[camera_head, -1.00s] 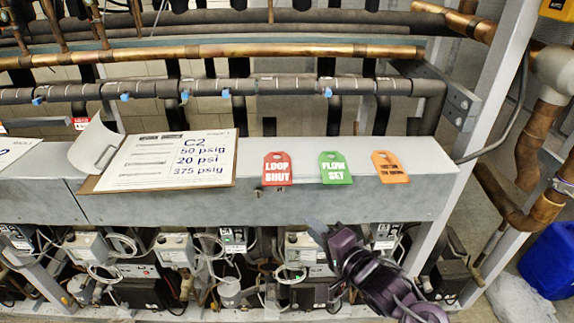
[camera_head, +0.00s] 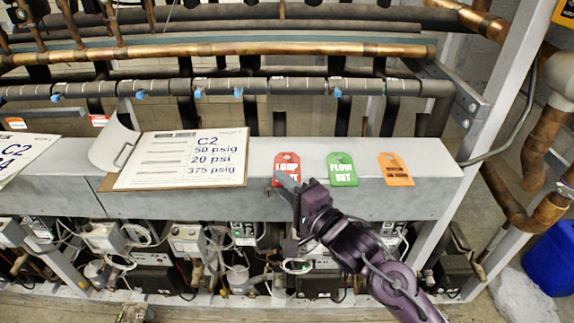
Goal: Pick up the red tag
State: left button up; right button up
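The red tag (camera_head: 287,161) lies on the grey beam, left of the green tag (camera_head: 341,168) and the orange tag (camera_head: 396,169). My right gripper (camera_head: 287,182) reaches up from the lower right. Its fingertips overlap the lower left part of the red tag and hide some of its lettering. I cannot tell whether they touch it, or how far apart the fingers are. The tag looks flat on the beam. My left gripper is not in view.
A clipboard (camera_head: 180,160) marked C2 lies on the grey beam (camera_head: 440,172) left of the tags. Copper and black pipes (camera_head: 230,50) run behind the beam. Control boxes and cables sit below it. A slanted grey post (camera_head: 498,90) stands at the right.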

jog(key=shift+c, duration=0.5)
grip_shut()
